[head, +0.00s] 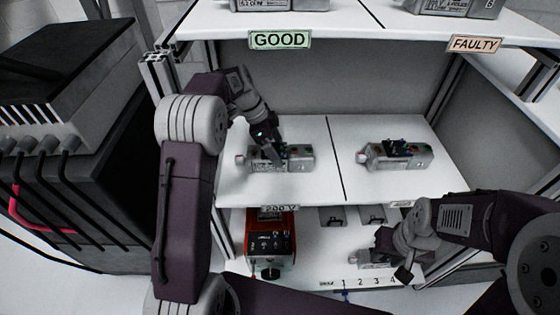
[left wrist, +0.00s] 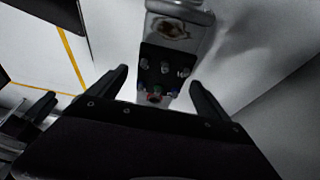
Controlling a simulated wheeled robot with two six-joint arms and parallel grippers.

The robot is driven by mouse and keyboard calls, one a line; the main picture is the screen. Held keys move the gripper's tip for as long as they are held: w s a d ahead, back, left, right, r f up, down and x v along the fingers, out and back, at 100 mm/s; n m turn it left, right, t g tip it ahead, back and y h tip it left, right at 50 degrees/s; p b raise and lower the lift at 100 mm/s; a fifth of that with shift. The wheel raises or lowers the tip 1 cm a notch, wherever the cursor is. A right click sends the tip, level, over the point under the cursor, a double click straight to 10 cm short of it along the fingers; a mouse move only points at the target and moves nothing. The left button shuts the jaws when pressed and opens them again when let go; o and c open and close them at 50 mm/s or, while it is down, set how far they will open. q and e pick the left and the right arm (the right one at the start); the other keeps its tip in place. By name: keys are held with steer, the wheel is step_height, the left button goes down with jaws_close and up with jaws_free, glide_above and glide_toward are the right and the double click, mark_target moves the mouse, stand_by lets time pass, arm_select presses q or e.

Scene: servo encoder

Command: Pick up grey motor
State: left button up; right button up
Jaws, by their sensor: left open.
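A grey motor (head: 295,159) lies on the left half of the middle shelf, below the GOOD label. My left gripper (head: 270,152) is over this motor, hiding part of it. In the left wrist view a grey motor (left wrist: 180,38) with a dark connector face extends between the open fingers of my left gripper (left wrist: 158,78); I cannot tell whether they touch it. A second grey motor (head: 400,156) lies on the right half of that shelf. Another grey motor (head: 372,258) is on the lower level, partly hidden by my right gripper (head: 404,274), whose jaws are not clear.
A red power supply box (head: 270,242) stands on the lower level at left. The top shelf carries a GOOD label (head: 280,40) and a FAULTY label (head: 474,44), with motors above. A dark cabinet (head: 75,190) with cables stands at far left.

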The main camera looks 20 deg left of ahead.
mark_target(280, 151)
arm_select(q)
steer(key=shift+d+f, duration=0.1)
steer(key=shift+f, duration=0.15)
steer(key=b+x, duration=0.2)
steer(key=x, duration=0.2)
steer(key=shift+w+d+f+b, duration=0.1)
steer(key=shift+d+f+b, duration=0.15)
steer(key=shift+f+b, duration=0.15)
steer(key=shift+d+f, duration=0.1)
steer(key=shift+c, duration=0.3)
jaws_close()
steer(key=shift+w+r, duration=0.1)
steer(key=shift+r, duration=0.1)
